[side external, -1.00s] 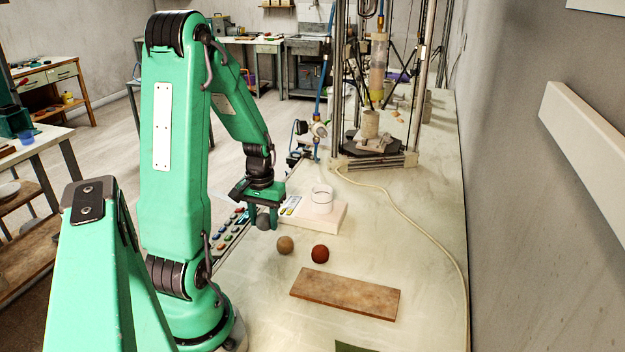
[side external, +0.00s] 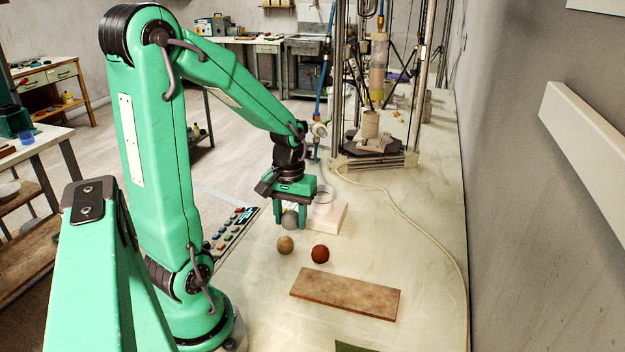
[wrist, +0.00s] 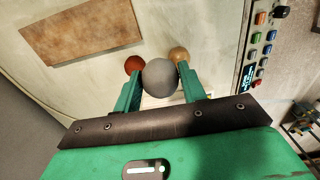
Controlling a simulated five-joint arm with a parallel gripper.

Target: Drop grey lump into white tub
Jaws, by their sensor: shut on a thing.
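The grey lump (side external: 290,220) is a round ball held between the two fingers of my gripper (side external: 290,222). In the wrist view the lump (wrist: 161,79) sits between the fingertips of my gripper (wrist: 160,75). The white tub (side external: 324,197) is a small, pale, round vessel on a white scale (side external: 329,219), just behind and right of my gripper. My gripper hides part of the tub and scale. The lump appears held up in front of the scale; its exact height is hard to tell.
A tan ball (side external: 285,244) and a dark red ball (side external: 320,254) lie on the bench nearer the camera. A brown board (side external: 345,293) lies in front of them. A button panel (side external: 232,231) is at left. A metal-framed machine (side external: 375,150) stands behind. The right side is mostly clear, crossed by a hose.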

